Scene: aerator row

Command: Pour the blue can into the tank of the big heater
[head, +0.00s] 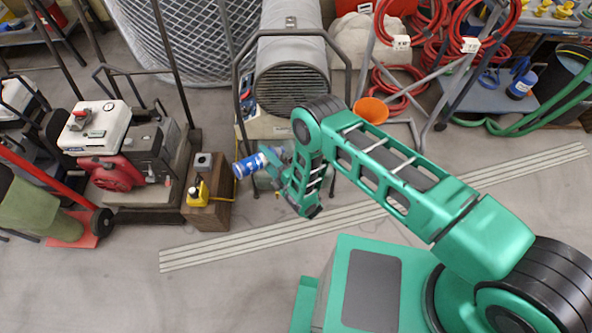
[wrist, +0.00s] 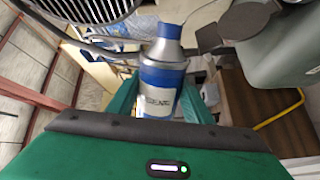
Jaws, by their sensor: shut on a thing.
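The blue can (head: 248,165) has a pale label and a silver neck. My gripper (head: 272,160) is shut on it in front of the big heater (head: 292,75), a large grey cylinder with a round grille. In the head view the can lies nearly sideways, left of my gripper. In the wrist view the can (wrist: 163,78) stands between the two green fingers, neck toward the top of the picture. The heater's beige lower body (head: 268,128) is partly hidden by my arm. I cannot make out the tank's opening or any liquid.
An orange funnel (head: 370,110) is right of the heater. A wooden block (head: 208,212) with a yellow bottle (head: 198,193) stands left of my gripper. A red and white machine (head: 98,130) is further left. Another blue container (head: 521,84) is on the right shelf. Floor in front is clear.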

